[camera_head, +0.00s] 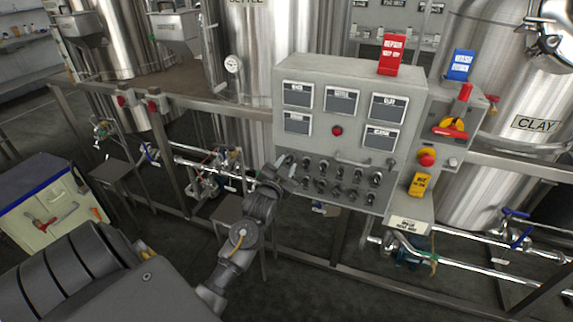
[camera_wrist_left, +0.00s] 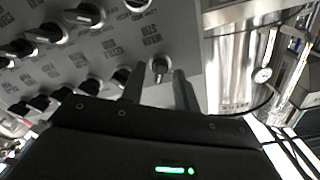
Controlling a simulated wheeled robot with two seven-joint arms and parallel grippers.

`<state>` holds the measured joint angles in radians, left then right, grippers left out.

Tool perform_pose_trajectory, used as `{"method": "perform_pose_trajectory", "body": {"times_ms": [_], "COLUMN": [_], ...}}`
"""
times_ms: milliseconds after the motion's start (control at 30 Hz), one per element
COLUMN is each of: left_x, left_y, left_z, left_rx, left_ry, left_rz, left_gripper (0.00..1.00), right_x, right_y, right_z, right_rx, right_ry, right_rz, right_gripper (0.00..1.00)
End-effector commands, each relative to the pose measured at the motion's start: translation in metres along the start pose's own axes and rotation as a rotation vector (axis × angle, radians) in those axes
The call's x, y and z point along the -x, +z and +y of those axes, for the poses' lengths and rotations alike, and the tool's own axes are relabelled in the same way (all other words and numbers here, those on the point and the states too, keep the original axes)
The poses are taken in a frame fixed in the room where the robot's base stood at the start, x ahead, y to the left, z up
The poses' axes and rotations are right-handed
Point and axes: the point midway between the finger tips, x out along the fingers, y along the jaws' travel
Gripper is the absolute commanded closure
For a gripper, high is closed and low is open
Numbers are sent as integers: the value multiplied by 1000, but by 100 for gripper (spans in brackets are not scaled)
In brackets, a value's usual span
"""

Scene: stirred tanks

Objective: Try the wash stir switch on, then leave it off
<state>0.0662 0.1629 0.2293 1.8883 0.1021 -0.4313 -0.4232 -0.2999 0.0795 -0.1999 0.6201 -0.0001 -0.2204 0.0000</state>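The grey control panel (camera_head: 340,147) has two rows of small black switches below its screens. My left gripper (camera_head: 287,176) is at the panel's lower left edge, by the left end of the upper row. In the left wrist view my left gripper (camera_wrist_left: 160,82) is open, with one finger on each side of a small dark switch (camera_wrist_left: 160,67). The label (camera_wrist_left: 148,35) beside that switch is upside down and too blurred to read surely; it may be the wash stir switch. I cannot tell whether the fingers touch it. My right gripper is not in view.
Other switches (camera_wrist_left: 85,15) sit close by on the panel. A red emergency button (camera_head: 426,157), a red and yellow rotary handle (camera_head: 452,126) and a yellow tag (camera_head: 419,185) are at its right. A steel rail (camera_head: 225,109) runs left of the panel, with tanks behind.

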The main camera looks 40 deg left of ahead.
Motion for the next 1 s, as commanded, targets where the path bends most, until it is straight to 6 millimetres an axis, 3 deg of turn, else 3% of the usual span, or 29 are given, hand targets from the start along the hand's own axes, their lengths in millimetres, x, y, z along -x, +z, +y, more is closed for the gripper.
{"method": "perform_pose_trajectory", "body": {"times_ms": [267, 533, 1000], "left_x": [-2, -2, -2], "left_y": [0, 0, -1], "left_z": [0, 0, 0], "left_rx": [0, 0, 73], "left_ry": [0, 0, 1], "left_rz": [1, 0, -2], "left_gripper": [69, 100, 100], "right_x": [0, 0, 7], "right_y": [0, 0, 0], "right_z": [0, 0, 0], "right_rx": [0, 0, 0], "right_ry": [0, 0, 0], "right_rz": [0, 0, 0], "right_gripper": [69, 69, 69]}}
